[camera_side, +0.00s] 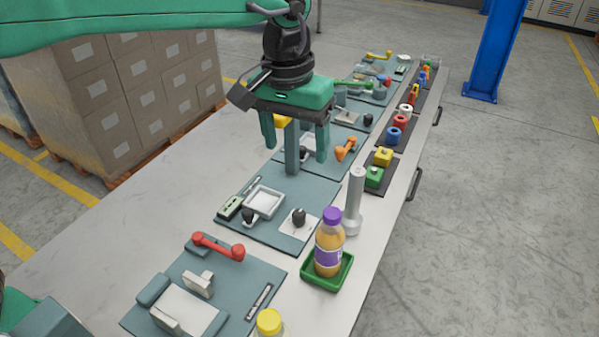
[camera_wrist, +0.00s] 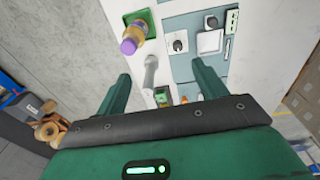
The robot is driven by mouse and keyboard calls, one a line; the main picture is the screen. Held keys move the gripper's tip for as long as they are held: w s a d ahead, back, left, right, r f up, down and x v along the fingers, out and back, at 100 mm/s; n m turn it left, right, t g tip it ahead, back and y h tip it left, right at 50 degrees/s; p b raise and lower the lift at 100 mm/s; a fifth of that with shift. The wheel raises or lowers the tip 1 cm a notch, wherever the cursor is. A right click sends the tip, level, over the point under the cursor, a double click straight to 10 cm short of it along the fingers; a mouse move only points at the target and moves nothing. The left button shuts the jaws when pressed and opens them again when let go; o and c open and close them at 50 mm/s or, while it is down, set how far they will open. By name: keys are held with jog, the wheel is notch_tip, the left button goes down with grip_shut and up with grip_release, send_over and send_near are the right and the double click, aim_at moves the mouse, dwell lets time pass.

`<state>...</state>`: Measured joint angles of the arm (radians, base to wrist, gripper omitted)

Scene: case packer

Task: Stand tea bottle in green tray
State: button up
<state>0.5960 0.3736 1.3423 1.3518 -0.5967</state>
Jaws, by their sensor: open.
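The tea bottle (camera_side: 329,243), with amber contents, a purple cap and a purple and white label, stands upright in the green tray (camera_side: 312,281) at the bench's front right. In the wrist view the bottle (camera_wrist: 133,37) shows in the upper left, inside the green tray (camera_wrist: 148,19). My gripper (camera_side: 296,160) is open and empty, raised above the bench, behind and to the left of the bottle and well apart from it. In the wrist view its fingers (camera_wrist: 164,88) are spread wide with nothing between them.
A grey post (camera_side: 354,202) stands just behind the tray. A yellow-capped bottle (camera_side: 269,323) is cut off at the bottom edge. A red handle (camera_side: 218,246) sits on a panel to the left. Several coloured blocks line the right edge. The bench's left side is bare.

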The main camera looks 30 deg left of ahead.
jog(key=s+a+r+t, duration=0.15)
jog(key=s+a, duration=0.25)
jog(key=a, duration=0.5)
jog(key=s+a+r+t, duration=0.15)
jog(key=s+a, duration=0.25)
jog(key=a, duration=0.5)
jog(key=s+a+f+t, duration=0.2)
jog(key=s+a+f, duration=0.3)
jog(key=s+a, duration=0.5)
jog(key=shift+s+a+f, duration=0.2)
jog(key=shift+s+f, duration=0.1)
jog(key=shift+s, duration=0.45)
jog(key=shift+c, duration=0.2)
